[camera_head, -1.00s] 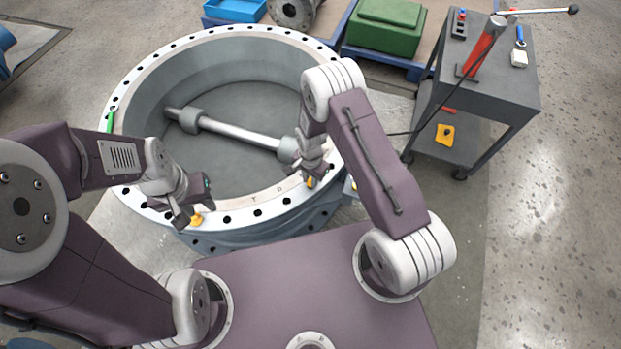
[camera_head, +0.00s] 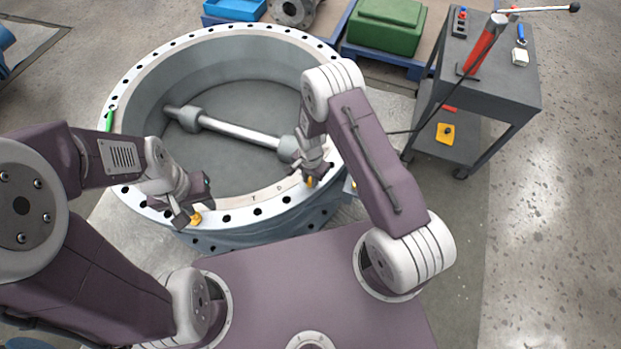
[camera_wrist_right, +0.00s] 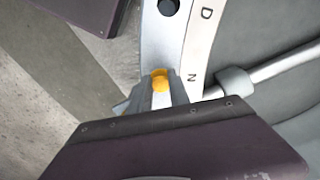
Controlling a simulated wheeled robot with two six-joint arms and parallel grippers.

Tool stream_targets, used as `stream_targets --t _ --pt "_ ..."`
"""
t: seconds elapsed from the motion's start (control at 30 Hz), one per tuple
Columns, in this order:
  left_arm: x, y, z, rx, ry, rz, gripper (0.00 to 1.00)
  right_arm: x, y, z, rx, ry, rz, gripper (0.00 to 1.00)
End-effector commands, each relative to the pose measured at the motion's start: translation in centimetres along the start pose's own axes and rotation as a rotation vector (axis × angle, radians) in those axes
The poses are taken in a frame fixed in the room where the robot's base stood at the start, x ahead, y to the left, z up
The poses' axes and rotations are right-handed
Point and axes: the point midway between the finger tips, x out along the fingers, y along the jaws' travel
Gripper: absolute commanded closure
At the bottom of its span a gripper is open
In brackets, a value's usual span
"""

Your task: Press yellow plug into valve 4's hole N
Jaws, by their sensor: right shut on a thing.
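The valve (camera_head: 130,66) is a large grey ring with a pale, drilled flange. Its rim shows the letters D and N in the right wrist view. My right gripper (camera_wrist_right: 160,92) is shut on a yellow plug (camera_wrist_right: 160,79) at the flange beside the letter N. The fingers hide the plug's lower end and the hole, so I cannot tell how deep it sits. In the head view this plug (camera_head: 310,182) shows just below the right gripper (camera_head: 312,172). My left gripper (camera_head: 194,211) is open at the near-left rim, its fingers on either side of another yellow plug (camera_head: 196,219).
A bare hole (camera_wrist_right: 168,6) lies near the letter D. A shaft (camera_head: 240,133) crosses the valve's inside. A green item (camera_head: 109,120) stands on the left rim. A dark tool cart (camera_head: 490,80) is at the right, and a green box (camera_head: 387,25) is behind the valve.

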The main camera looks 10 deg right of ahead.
Motion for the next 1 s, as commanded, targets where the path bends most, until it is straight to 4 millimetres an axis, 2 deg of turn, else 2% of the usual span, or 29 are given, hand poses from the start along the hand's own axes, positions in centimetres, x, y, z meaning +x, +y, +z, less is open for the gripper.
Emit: stream_targets --t 0.43,0.47,0.53,0.77,0.87,1.0 --pt "0.9 0.0 0.1 0.0 0.0 0.0 0.64 1.2 0.0 0.0 0.0 -0.001 0.001 1.0" --pt "0.8 0.0 0.1 0.0 0.0 0.0 0.64 1.1 0.0 0.0 0.0 -0.001 0.001 0.72" --pt "0.7 0.0 0.1 0.0 0.0 0.0 0.64 1.0 0.1 0.0 0.0 -0.001 0.001 0.53" --pt "0.7 0.0 0.1 0.0 0.0 0.0 0.64 1.0 0.0 0.0 0.0 0.0 0.001 0.52" --pt "0.7 0.0 0.1 0.0 0.0 0.0 0.64 1.0 0.0 0.0 0.0 0.0 0.0 0.3" --pt "0.7 0.0 0.1 0.0 0.0 0.0 0.64 1.0 0.0 0.0 0.0 0.0 0.0 0.3"
